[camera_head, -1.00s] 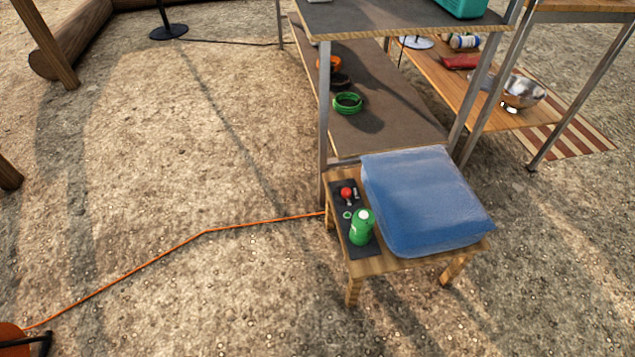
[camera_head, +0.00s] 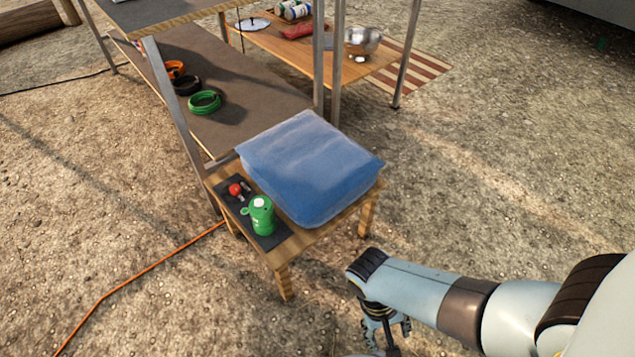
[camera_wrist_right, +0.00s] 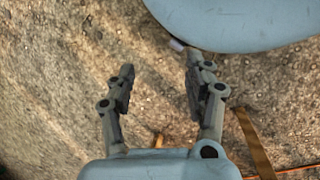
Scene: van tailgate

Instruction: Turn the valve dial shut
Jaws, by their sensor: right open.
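A small wooden table (camera_head: 297,240) stands low in the middle of the head view. On a dark mat (camera_head: 268,240) at its left side sit a small red round-headed piece (camera_head: 235,189) with small metal parts beside it, and a green bottle with a white top (camera_head: 262,216). I cannot tell for certain which piece is the valve dial; the red one looks knob-like. My right gripper (camera_head: 384,335) hangs below its wrist, right of and in front of the table, apart from it. In the right wrist view its two fingers (camera_wrist_right: 160,68) are spread with nothing between them. My left gripper does not show.
A large blue cushion-like block (camera_head: 308,165) fills most of the table top beside the mat. A shelf unit with coiled hoses (camera_head: 204,103) stands behind. An orange cord (camera_head: 135,275) runs over the gravel to the table. Open ground lies to the right.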

